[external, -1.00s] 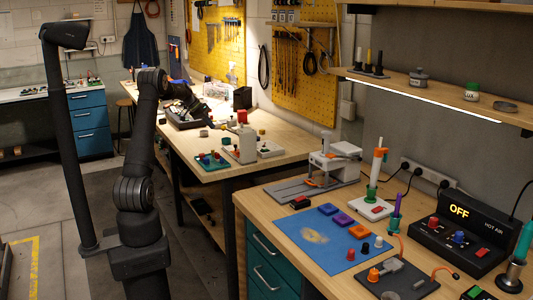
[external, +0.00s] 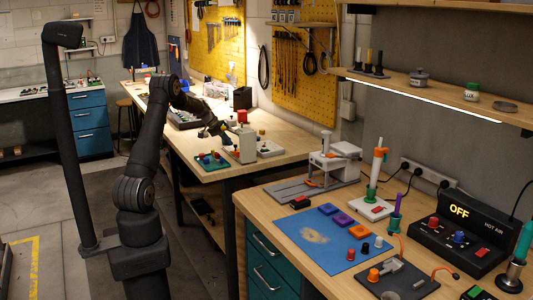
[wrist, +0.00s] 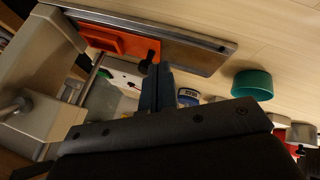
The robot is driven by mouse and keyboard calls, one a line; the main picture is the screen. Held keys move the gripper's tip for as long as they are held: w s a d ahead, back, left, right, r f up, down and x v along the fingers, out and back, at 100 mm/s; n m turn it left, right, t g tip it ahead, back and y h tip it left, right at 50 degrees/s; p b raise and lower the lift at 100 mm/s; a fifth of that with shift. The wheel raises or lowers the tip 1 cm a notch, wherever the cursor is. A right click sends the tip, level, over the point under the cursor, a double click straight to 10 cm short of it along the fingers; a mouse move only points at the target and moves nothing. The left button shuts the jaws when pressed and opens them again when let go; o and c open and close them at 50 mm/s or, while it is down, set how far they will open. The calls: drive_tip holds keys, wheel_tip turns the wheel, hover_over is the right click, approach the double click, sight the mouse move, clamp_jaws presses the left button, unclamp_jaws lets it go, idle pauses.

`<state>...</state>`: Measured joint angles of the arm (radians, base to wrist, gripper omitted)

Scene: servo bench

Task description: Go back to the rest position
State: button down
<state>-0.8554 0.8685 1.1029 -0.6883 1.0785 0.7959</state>
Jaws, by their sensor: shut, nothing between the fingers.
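My gripper (external: 226,137) is small and partly lost against the far bench in the external view. It is over the far wooden bench (external: 212,174), close to a grey-white block-shaped device (external: 245,146). In the wrist view my gripper's dark blue fingers (wrist: 157,88) are together with nothing between them. Beyond them an orange part (wrist: 115,41) lies by a metal-edged plate (wrist: 190,46). I cannot tell the exact gap between fingertips and those parts.
A teal cup (wrist: 252,85) stands right of the fingers in the wrist view. A teal tray with small parts (external: 210,161) is on the far bench. The near bench holds a blue mat (external: 315,238) and a control box (external: 455,240).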

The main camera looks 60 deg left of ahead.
drive_tip(key=shift+w+a+f, duration=0.1)
drive_tip(key=shift+w+a, duration=0.05)
drive_tip(key=shift+w, duration=0.1)
